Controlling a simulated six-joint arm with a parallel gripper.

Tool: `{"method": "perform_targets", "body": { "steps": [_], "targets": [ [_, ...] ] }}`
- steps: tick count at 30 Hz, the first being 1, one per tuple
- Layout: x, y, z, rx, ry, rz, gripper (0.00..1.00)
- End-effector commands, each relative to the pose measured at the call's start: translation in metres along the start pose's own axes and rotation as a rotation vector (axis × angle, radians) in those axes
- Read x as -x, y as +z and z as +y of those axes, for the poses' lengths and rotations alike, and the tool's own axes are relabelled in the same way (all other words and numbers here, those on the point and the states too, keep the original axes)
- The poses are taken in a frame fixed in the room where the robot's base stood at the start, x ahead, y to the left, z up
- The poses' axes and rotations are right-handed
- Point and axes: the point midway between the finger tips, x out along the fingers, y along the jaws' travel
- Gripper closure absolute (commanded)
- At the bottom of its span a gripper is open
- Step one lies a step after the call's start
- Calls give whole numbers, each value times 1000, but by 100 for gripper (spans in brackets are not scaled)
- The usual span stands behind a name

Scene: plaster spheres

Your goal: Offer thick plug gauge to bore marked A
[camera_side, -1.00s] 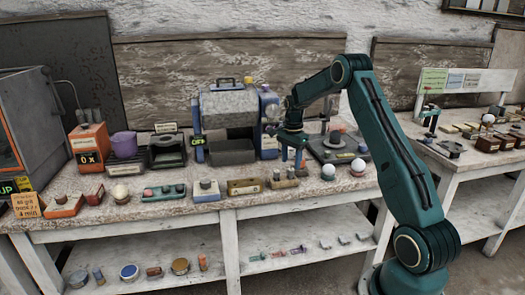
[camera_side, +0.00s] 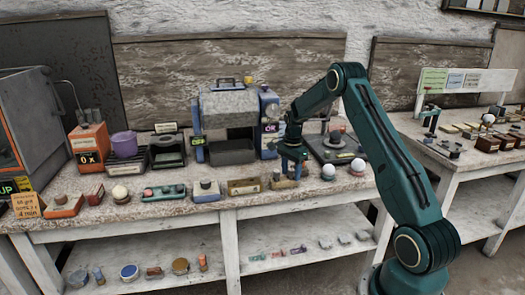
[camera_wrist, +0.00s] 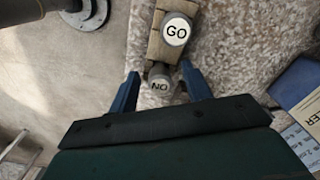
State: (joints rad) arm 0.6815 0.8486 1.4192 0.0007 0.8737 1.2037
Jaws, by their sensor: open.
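Two grey plug gauges stand in a wooden block (camera_wrist: 160,44): one marked GO (camera_wrist: 176,30) and one marked NO (camera_wrist: 161,87). The GO face looks larger, but the nearer view makes thickness hard to judge. My gripper (camera_wrist: 162,84) is open, with its blue fingers on either side of the NO gauge and no clear contact. In the side view my gripper (camera_side: 291,172) is low over the gauge block (camera_side: 277,184) at the bench front, partly hiding it. I cannot make out a bore marked A in either view.
Left along the front edge are a brown block (camera_side: 244,187) and a grey block with a knob (camera_side: 206,191). Two white spheres (camera_side: 328,172) (camera_side: 358,166) stand close on the right.

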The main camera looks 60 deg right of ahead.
Motion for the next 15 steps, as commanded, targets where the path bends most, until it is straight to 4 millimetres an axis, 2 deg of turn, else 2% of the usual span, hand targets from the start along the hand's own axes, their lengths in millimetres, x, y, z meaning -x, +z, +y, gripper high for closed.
{"method": "perform_targets", "body": {
  "steps": [2,9,10,15],
  "targets": [
    [0,0,0,0,0,0,51],
    [0,0,0,0,0,0,96],
    [0,0,0,0,0,0,100],
    [1,0,0,0,-1,0,100]
  ]
}}
